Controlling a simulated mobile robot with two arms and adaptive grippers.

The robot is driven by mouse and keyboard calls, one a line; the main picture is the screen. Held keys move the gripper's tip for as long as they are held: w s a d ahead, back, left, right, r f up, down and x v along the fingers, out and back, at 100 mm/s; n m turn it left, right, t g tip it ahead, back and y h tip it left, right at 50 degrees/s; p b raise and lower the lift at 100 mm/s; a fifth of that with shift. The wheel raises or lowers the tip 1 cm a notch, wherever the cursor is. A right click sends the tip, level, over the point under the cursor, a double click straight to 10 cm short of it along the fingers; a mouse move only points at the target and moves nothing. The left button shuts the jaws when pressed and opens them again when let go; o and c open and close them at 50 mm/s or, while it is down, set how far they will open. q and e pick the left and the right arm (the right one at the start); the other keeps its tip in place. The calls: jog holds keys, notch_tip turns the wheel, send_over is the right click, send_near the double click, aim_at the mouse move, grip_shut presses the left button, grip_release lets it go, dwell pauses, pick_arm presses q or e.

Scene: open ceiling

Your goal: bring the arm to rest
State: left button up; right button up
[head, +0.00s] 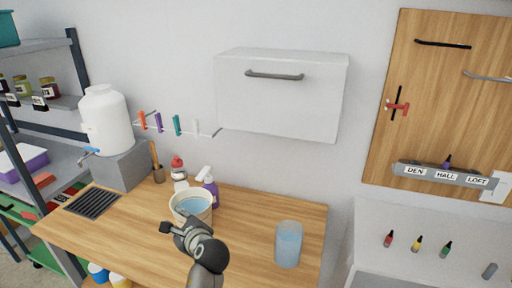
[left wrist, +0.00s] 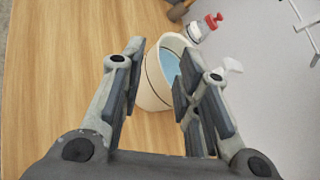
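My left gripper (head: 175,231) is over the wooden counter, just in front of a cream bucket (head: 206,209) of blue liquid. In the left wrist view my left gripper (left wrist: 160,70) has its fingers spread, with nothing held between them. The bucket (left wrist: 153,92) shows beyond the fingers and is partly hidden by the right-hand one. Whether a finger touches the bucket I cannot tell. My right gripper is in neither view.
A blue translucent cup (head: 288,244) stands on the counter (head: 245,252) to the right. Behind the bucket are a red-capped bottle (head: 179,172) and a purple spray bottle (head: 210,187). A white cabinet (head: 285,105) hangs above. The counter's front middle is clear.

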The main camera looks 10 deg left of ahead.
pick_arm(q)
jog(key=s+d+f+n+g+h, duration=0.2)
jog(key=s+d+f+n+h, duration=0.3)
jog(key=s, duration=0.5)
jog(key=s+d+f+n+g+h, duration=0.2)
jog(key=s+d+f+n, duration=0.2)
jog(key=s+n, duration=0.45)
jog(key=s+d+f+n+g+h, duration=0.1)
jog(key=s+d+f+n+h, duration=0.35)
jog(key=s, duration=0.75)
notch_tip(320, 180, down, 26)
jog(key=g+b, duration=0.2)
jog(key=s+a+f+m, duration=0.1)
jog(key=s+a+f, duration=0.1)
jog(key=s+f, duration=1.6)
jog(key=shift+a+f+g+y+b, duration=0.25)
jog(key=shift+g+y+b, duration=0.15)
jog(key=shift+y, duration=0.05)
jog(key=shift+c, duration=0.3)
